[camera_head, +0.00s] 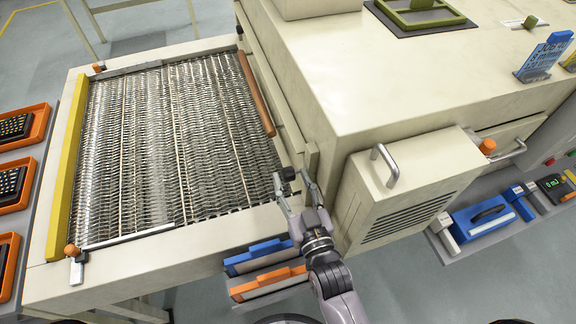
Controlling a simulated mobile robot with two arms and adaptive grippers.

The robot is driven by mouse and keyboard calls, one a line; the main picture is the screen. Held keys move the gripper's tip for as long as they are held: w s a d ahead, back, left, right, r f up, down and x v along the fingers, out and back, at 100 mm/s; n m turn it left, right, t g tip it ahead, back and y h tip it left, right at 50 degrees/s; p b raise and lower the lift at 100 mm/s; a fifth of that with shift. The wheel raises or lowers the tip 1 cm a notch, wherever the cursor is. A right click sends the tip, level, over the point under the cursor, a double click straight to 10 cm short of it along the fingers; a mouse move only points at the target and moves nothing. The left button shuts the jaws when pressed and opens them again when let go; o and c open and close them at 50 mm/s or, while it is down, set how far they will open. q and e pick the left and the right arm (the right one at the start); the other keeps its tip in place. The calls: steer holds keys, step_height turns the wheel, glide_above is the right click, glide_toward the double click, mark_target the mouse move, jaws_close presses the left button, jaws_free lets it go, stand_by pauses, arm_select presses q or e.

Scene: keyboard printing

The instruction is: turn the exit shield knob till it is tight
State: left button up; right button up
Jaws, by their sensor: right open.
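A small dark knob (287,173) sits at the front right corner of the wire-mesh conveyor, close to the machine's housing. I take it for the exit shield knob. My right gripper (292,182) reaches up from the bottom of the view. Its two fingers are apart, one on the left and one on the right of the knob. I cannot tell whether either finger touches it. A long brown-orange bar (256,95) runs along the conveyor's right side, by the machine opening; I cannot tell if it is the shield. My left gripper is out of view.
The mesh conveyor (170,140) is empty. A vented box with a handle (400,185) juts out right of my gripper. Orange trays (20,125) stand at the left.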

mark_target(290, 176)
steer(key=shift+x, duration=1.85)
steer(key=shift+c, duration=0.3)
jaws_close()
